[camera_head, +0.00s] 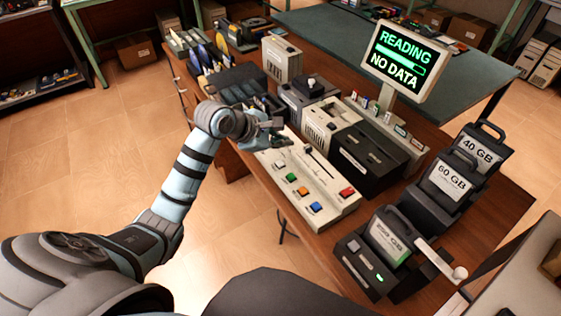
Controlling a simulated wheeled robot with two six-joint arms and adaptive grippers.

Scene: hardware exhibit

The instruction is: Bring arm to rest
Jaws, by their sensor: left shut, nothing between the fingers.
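My left arm (178,180) comes in from the lower left and reaches to the table's near left side. My left gripper (277,130) is at its end, shut and empty, above the far left end of the white control panel (325,204). I cannot tell whether it touches the panel. The panel has several coloured buttons and a slider. My right gripper is not in view.
A screen (398,62) reads "READING NO DATA". Cartridges marked 40 GB (478,150), 60 GB (449,180) and 256 GB (389,237) stand in docks on the right. A dark drive unit (367,160) stands behind the panel. Open floor (120,130) lies left of the table.

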